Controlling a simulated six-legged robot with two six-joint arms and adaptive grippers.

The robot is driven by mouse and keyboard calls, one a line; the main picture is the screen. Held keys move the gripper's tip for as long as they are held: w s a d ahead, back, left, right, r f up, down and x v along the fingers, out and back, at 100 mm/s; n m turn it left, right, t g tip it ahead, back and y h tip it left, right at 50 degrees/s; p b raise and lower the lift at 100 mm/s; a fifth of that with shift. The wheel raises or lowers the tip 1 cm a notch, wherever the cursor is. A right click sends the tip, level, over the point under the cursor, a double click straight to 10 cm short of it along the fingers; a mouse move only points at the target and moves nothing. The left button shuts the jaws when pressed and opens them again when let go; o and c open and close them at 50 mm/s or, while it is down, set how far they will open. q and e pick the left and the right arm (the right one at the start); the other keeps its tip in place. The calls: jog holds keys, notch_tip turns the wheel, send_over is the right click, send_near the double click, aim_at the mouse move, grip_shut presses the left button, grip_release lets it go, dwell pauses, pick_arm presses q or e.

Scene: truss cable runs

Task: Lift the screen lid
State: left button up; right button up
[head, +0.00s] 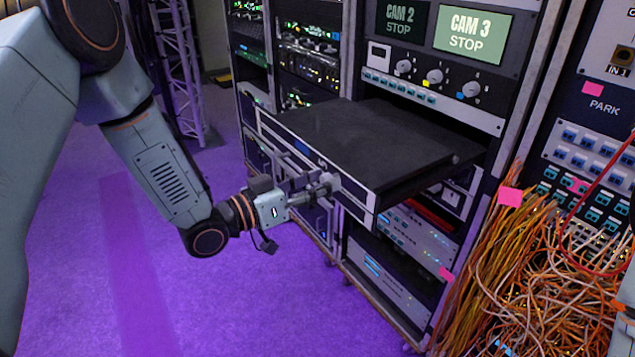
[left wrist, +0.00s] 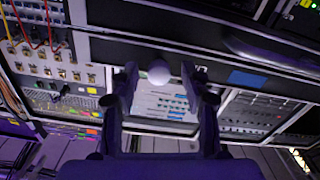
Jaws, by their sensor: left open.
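The screen lid (head: 365,135) is a flat black panel on top of a drawer pulled out of the middle rack. It lies level and shut. The drawer's front (head: 285,146) has a pale metal edge. My left gripper (head: 318,186) is at this front edge, near its right part, with its fingers pointing at it. My right gripper is not in view.
A control panel with two screens (head: 472,34) stands above the drawer. A thick tangle of orange cables (head: 530,270) hangs at the right, below a patch panel (head: 600,140). A metal truss (head: 180,60) stands at the back left. The purple floor (head: 90,270) at left is clear.

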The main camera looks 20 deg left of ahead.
pick_arm(q)
jog(key=shift+c, duration=1)
jog(key=shift+d, duration=0.15)
jog(key=c, duration=0.4)
grip_shut()
